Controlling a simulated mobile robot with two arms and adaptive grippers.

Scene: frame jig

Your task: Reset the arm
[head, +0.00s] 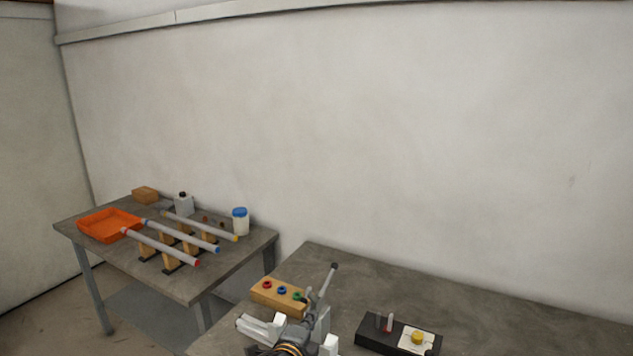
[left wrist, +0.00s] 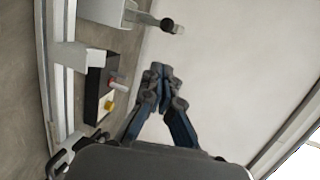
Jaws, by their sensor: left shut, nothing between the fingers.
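My left gripper (head: 308,299) is at the bottom centre of the head view, in front of the wooden block. In the left wrist view its dark fingers (left wrist: 160,84) meet at the tips, with nothing between them. Pale frame jig parts (head: 262,326) lie around it on the near table. A grey rod with a dark tip (head: 334,268) rises beside the gripper and also shows in the left wrist view (left wrist: 170,25). My right gripper is in neither view.
A wooden block (head: 268,296) with coloured rings and a black block (head: 375,341) with a yellow knob are on the near table (head: 480,300). The left table holds an orange tray (head: 108,236), tubes on stands (head: 165,248) and a blue-lidded jar (head: 240,224). The near table's back is mostly clear.

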